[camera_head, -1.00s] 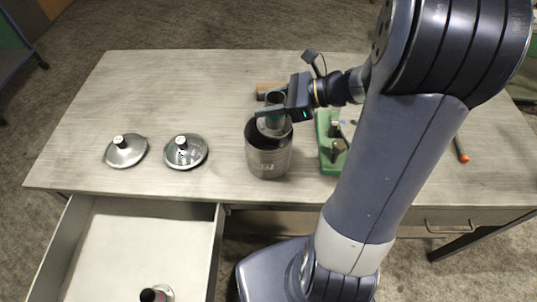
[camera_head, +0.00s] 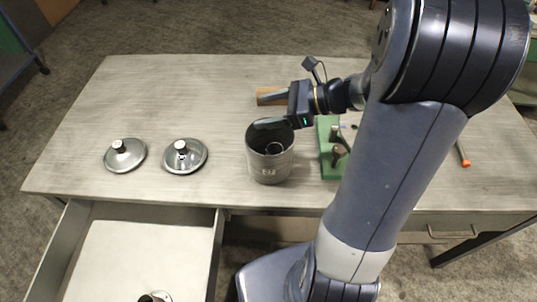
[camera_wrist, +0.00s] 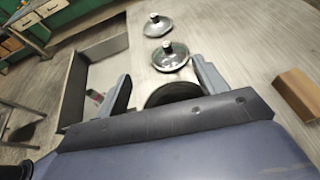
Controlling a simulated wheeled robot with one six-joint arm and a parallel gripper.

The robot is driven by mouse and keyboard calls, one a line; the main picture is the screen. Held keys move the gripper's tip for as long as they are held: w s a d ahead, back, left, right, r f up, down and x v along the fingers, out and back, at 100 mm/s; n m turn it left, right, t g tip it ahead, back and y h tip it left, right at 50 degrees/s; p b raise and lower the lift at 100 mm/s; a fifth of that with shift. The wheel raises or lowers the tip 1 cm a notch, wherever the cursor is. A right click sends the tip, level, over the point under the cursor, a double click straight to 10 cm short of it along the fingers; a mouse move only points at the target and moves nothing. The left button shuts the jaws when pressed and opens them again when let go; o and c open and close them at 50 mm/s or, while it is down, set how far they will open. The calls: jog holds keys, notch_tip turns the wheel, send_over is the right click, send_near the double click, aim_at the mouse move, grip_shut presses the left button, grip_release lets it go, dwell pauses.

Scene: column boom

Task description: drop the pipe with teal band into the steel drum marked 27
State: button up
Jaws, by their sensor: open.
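The steel drum (camera_head: 268,172) stands upright near the table's front edge, with a dark number label on its front that looks like 27. The pipe (camera_head: 274,148) is inside it; only its round open end shows, and its teal band is hidden. My gripper (camera_head: 262,111) is above the drum's mouth, open and empty, apart from the pipe. In the wrist view my gripper's fingers (camera_wrist: 163,84) are spread, with the dark drum (camera_wrist: 170,92) partly showing between and below them.
Two round lids with knobs, a left one (camera_head: 125,156) and a right one (camera_head: 185,156), lie left of the drum. A green stand (camera_head: 329,160) is close on its right, a wooden block (camera_head: 270,95) behind. An open drawer (camera_head: 130,250) juts out at front left.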

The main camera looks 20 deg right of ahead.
jog(key=b+v, duration=0.1)
jog(key=v, duration=0.9)
jog(key=shift+s+d+r, duration=0.15)
jog(key=shift+d, duration=0.15)
jog(key=p+x, duration=0.1)
jog(key=x, duration=0.9)
jog(key=shift+w+a+r+p, duration=0.1)
jog(key=shift+a+r+p, duration=0.05)
jog(key=shift+r+p, duration=0.85)
jog(key=shift+w+a+r+p, duration=0.1)
jog(key=shift+a+r+p, duration=0.05)
jog(key=shift+r+p, duration=0.85)
jog(key=shift+f, duration=0.15)
